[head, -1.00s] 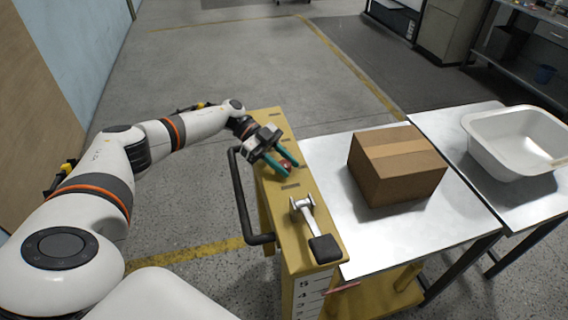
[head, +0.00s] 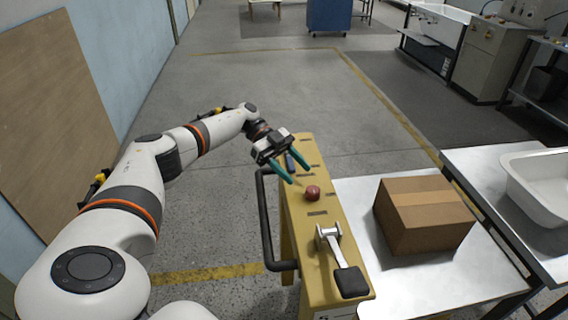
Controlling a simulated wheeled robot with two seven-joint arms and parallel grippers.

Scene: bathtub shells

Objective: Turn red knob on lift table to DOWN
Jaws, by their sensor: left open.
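The red knob (head: 312,193) sits on the yellow top panel of the lift table (head: 330,212), between dark label plates too small to read. My left gripper (head: 300,174) is open, with its two green fingers apart. It is above the panel, just beyond and left of the knob, and looks empty and clear of it. The knob is fully visible, but its pointing direction cannot be told. My right gripper is not in view.
A metal lever with a black pad (head: 350,281) stands on the near end of the panel. A black handle bar (head: 267,225) runs along its left side. A cardboard box (head: 424,215) sits on the metal table top, and a white basin (head: 540,188) is at right.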

